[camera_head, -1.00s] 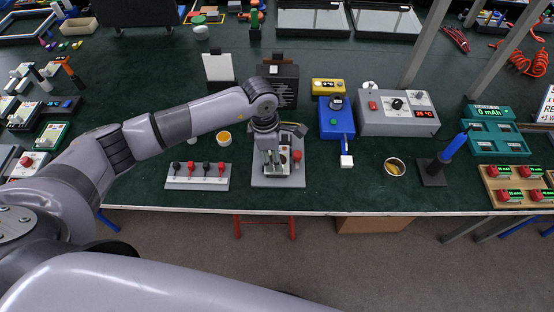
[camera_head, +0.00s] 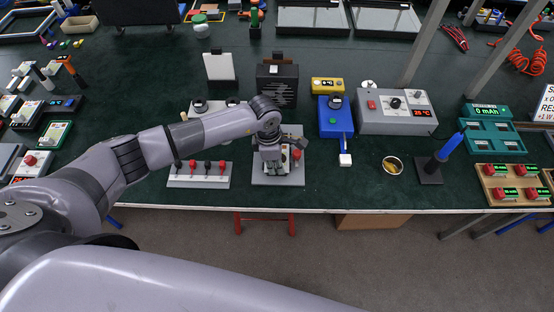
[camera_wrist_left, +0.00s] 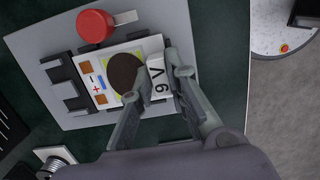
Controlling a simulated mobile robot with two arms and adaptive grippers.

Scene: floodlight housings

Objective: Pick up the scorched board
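The scorched board (camera_wrist_left: 104,84) is a pale board with orange, blue and yellow-green marks and a round dark brown patch. It sits in a dark holder on a grey plate (camera_head: 289,179), and the plate also shows in the left wrist view (camera_wrist_left: 52,100). A white block marked 9 V (camera_wrist_left: 157,78) is at the board's right edge. My left gripper (camera_head: 274,168) is lowered over the holder. In the left wrist view its fingertips (camera_wrist_left: 157,82) lie on either side of the 9 V block; whether they press on it is unclear. My right gripper is out of view.
A red knob (camera_wrist_left: 95,26) stands beside the board on the plate. A strip with red and black plugs (camera_head: 200,181) is to the left. A blue device (camera_head: 335,118) and a grey control box (camera_head: 396,114) stand to the right. The table's front edge is close.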

